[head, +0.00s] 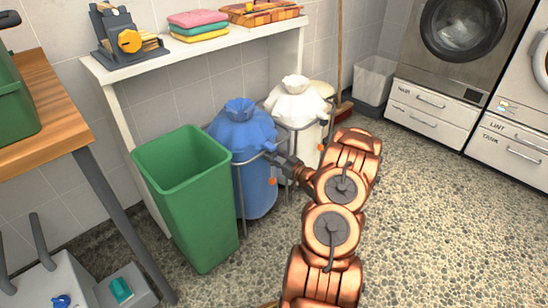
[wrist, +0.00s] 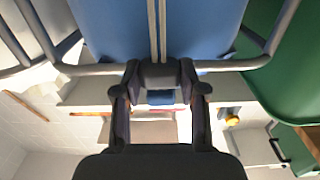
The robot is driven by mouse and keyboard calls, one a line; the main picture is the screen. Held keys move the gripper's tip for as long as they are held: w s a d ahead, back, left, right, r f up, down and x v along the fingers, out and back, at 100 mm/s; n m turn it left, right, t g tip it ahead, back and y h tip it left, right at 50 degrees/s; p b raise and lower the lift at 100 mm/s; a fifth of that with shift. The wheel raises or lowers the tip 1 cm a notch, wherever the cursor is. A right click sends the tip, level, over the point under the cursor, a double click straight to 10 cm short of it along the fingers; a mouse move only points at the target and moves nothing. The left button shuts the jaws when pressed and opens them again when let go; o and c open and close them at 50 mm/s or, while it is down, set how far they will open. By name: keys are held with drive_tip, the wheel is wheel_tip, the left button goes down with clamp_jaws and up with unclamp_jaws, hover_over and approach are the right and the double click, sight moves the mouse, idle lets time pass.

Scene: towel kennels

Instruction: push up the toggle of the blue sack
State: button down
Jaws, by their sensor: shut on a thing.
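The blue sack (head: 244,135) hangs in a wire stand, tied at its top, between a green bin and a white sack. In the wrist view, which looks upside down, the blue sack (wrist: 205,30) fills the top, with two pale cords (wrist: 157,25) running along it. My gripper (head: 276,160) reaches the sack's right front side. In the wrist view my gripper (wrist: 159,76) has its fingertips closed on a small grey block, apparently the toggle (wrist: 159,73), where the cords end. In the head view the toggle is hidden or too small to tell.
The green bin (head: 190,185) stands close on the left. The white sack (head: 297,105) in its stand is close on the right. A white shelf (head: 190,52) with towels is above and behind. A stand rail (wrist: 225,66) crosses beside my fingers. Speckled floor (head: 430,210) is free at right.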

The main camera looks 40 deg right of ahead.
drive_tip(key=c, duration=0.6)
unclamp_jaws()
drive_tip(key=shift+c, duration=0.2)
drive_tip(key=s, duration=1.2)
drive_tip(key=shift+a, duration=0.1)
drive_tip(key=shift+w, duration=0.1)
idle(0.3)
